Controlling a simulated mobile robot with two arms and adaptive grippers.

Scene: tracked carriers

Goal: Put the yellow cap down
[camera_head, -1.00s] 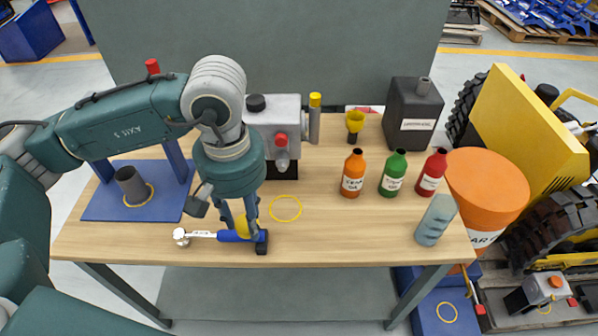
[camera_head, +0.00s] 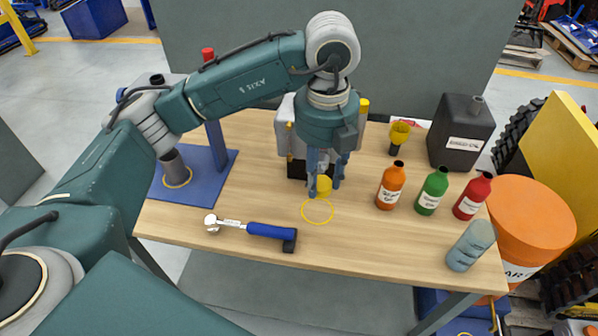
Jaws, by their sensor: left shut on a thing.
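The yellow cap (camera_head: 324,184) is between the fingers of my left gripper (camera_head: 322,190), which is shut on it. The gripper points down and partly hides the cap. Cap and gripper show just above a yellow ring outline (camera_head: 318,212) on the wooden table (camera_head: 350,247); I cannot tell how high the cap is over the tabletop. My right gripper is not in view.
A blue-handled ratchet tool (camera_head: 268,230) lies at the front edge. A grey machine (camera_head: 283,128) stands behind my gripper.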

